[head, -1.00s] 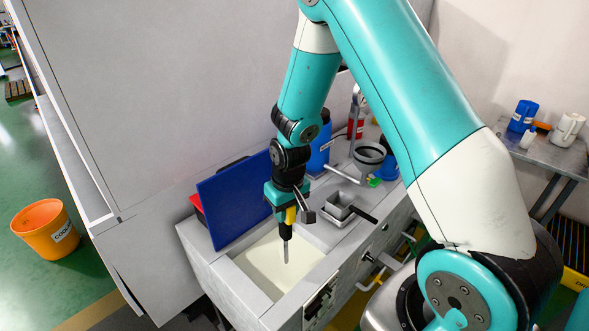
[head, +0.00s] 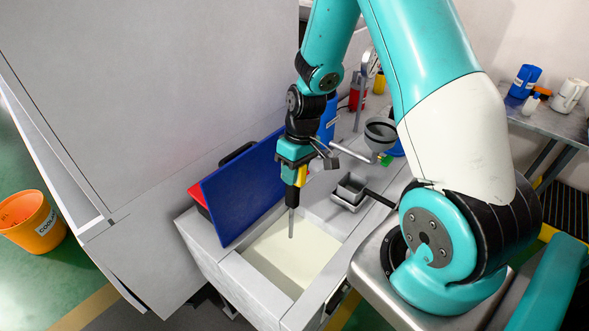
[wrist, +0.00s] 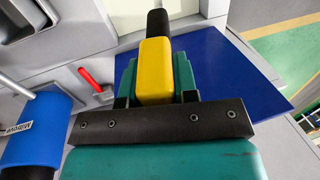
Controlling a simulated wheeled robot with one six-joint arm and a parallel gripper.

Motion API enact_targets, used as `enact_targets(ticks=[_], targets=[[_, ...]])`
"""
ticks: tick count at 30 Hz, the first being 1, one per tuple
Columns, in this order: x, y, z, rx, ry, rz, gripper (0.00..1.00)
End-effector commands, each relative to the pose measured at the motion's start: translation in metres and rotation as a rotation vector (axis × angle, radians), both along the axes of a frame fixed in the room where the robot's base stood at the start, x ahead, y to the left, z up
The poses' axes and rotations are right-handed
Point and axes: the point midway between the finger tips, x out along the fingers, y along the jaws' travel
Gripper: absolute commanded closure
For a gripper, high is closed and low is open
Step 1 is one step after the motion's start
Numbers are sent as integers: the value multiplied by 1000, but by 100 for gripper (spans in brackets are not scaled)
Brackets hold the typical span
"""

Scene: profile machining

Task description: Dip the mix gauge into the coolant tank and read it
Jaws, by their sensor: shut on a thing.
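My gripper (head: 297,165) is shut on the mix gauge (head: 301,176), which has a yellow body, a black lower part and a thin grey probe. The gauge points down, nearly upright, over the open coolant tank (head: 245,280) with its pale, cream liquid. The probe's tip shows against the liquid; I cannot tell whether it touches the surface. In the wrist view, the yellow body (wrist: 156,68) sits between the teal jaws of my gripper (wrist: 157,85).
A blue panel (head: 240,190) stands tilted along the tank's left side. A small square metal cup (head: 350,189) with a dark handle and a round funnel (head: 380,133) are to the right. A blue bottle (wrist: 35,135) stands near my gripper. An orange bucket (head: 32,222) is on the floor.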

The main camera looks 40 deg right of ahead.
Motion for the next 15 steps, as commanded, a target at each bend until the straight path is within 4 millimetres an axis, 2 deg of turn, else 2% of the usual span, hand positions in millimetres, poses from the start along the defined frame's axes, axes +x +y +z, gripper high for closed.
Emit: enact_targets(ticks=[1, 15], targets=[[0, 0, -10, 0, 0, 0, 96], [0, -2, -59, -1, 0, -5, 96]])
